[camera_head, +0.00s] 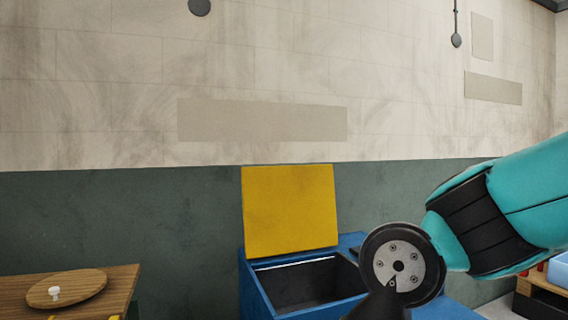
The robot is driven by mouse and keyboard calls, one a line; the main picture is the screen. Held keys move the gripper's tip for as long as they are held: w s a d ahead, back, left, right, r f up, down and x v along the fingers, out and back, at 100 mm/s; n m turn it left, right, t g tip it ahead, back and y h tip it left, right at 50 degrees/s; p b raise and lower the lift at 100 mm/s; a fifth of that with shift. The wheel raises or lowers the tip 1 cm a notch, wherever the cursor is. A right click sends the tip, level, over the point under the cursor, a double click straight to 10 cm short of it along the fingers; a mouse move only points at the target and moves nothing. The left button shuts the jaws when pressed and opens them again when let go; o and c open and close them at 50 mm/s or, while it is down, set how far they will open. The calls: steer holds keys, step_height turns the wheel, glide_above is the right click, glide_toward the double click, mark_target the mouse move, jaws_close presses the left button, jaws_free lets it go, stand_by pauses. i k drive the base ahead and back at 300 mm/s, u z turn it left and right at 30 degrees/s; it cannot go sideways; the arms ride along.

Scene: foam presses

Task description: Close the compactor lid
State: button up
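The compactor is a blue box (258,289) with a dark open cavity, low in the middle of the head view. Its yellow lid (290,211) stands raised at the back of the opening, close to upright, in front of the wall. My arm comes in from the right, and its dark wrist covers the right part of the box. My gripper's fingertips are not visible; the end of the arm runs out of the bottom of the picture. I see no contact between the arm and the lid.
A wooden table (120,285) at the lower left holds a round wooden board (67,289) with a small white knob-like object (54,293) on it. A light blue bin (558,271) and a wooden pallet or rack (540,297) stand at the lower right. The space left of the lid is clear.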

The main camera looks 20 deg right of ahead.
mark_target(290, 208)
steer(key=k, duration=0.95)
steer(key=z, duration=1.9)
steer(key=i, duration=4.55)
steer(key=u, duration=1.65)
steer(key=i, duration=1.6)
steer(key=u, duration=0.35)
